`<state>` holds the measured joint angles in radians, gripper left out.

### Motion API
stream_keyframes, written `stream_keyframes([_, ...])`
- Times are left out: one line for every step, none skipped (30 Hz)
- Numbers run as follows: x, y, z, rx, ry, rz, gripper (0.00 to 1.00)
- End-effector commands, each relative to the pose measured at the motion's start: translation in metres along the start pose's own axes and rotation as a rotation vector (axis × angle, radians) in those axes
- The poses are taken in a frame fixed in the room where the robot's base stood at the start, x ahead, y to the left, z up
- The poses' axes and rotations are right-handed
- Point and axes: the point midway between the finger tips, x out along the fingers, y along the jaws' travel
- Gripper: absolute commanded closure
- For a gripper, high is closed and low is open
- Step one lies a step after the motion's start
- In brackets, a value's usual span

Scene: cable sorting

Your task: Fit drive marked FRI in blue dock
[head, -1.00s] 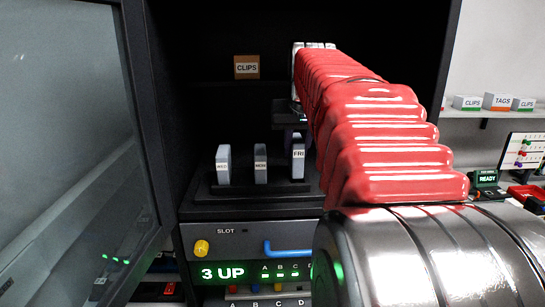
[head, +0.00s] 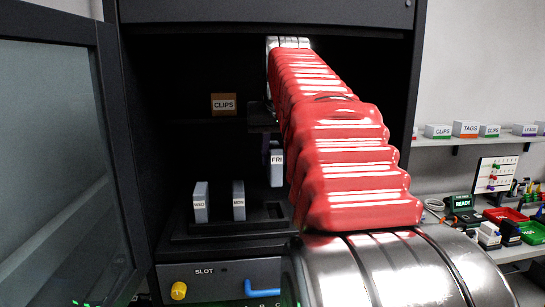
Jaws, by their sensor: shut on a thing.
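The drive marked FRI (head: 277,169) is a pale, upright block in the dark cabinet, just left of my red arm. My gripper (head: 275,147) is mostly hidden by the dark interior and my arm. It is shut on the top of the FRI drive and holds it above the rack (head: 185,236). Drives marked WED (head: 200,203) and MON (head: 238,201) stand upright in the rack to the left. I cannot make out a blue dock in this view.
An open glass door (head: 60,160) bounds the cabinet on the left. Below are a yellow knob (head: 178,290) and a blue handle (head: 262,291). A cluttered bench with a READY display (head: 462,202) and red trays is at right.

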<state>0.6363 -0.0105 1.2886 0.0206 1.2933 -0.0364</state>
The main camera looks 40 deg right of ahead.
Motion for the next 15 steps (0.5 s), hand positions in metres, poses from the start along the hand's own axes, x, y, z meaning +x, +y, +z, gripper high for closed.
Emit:
stream_keyframes([-0.0005, 0.0000, -0.0003, 0.000, 0.002, 0.000, 1.00])
stream_keyframes([-0.0005, 0.0000, -0.0003, 0.000, 0.002, 0.000, 1.00])
stream_keyframes([-0.0005, 0.0001, -0.0003, 0.000, 0.002, 0.000, 1.00])
stream_keyframes([-0.0005, 0.0001, -0.0003, 0.000, 0.002, 0.000, 1.00])
stream_keyframes([-0.0005, 0.0001, -0.0003, 0.000, 0.002, 0.000, 1.00])
stream_keyframes([-0.0006, 0.0001, -0.0003, 0.000, 0.002, 0.000, 1.00])
stream_keyframes([-0.0008, 0.0001, -0.0005, 0.000, 0.002, 0.000, 1.00])
stream_keyframes([-0.0011, 0.0001, -0.0007, 0.000, 0.002, 0.000, 1.00])
stream_keyframes([-0.0016, 0.0001, -0.0011, 0.000, 0.002, 0.000, 1.00])
stream_keyframes([-0.0022, 0.0001, -0.0016, 0.000, 0.001, 0.000, 1.00])
stream_keyframes([-0.0029, 0.0001, -0.0021, 0.000, 0.001, 0.000, 1.00])
stream_keyframes([-0.0040, 0.0002, -0.0029, 0.000, 0.002, 0.000, 1.00])
stream_keyframes([-0.0049, 0.0002, -0.0037, 0.000, 0.002, 0.000, 1.00])
stream_keyframes([-0.0059, 0.0002, -0.0044, 0.000, 0.003, 0.000, 1.00])
stream_keyframes([-0.0071, 0.0002, -0.0052, 0.000, 0.003, 0.000, 1.00])
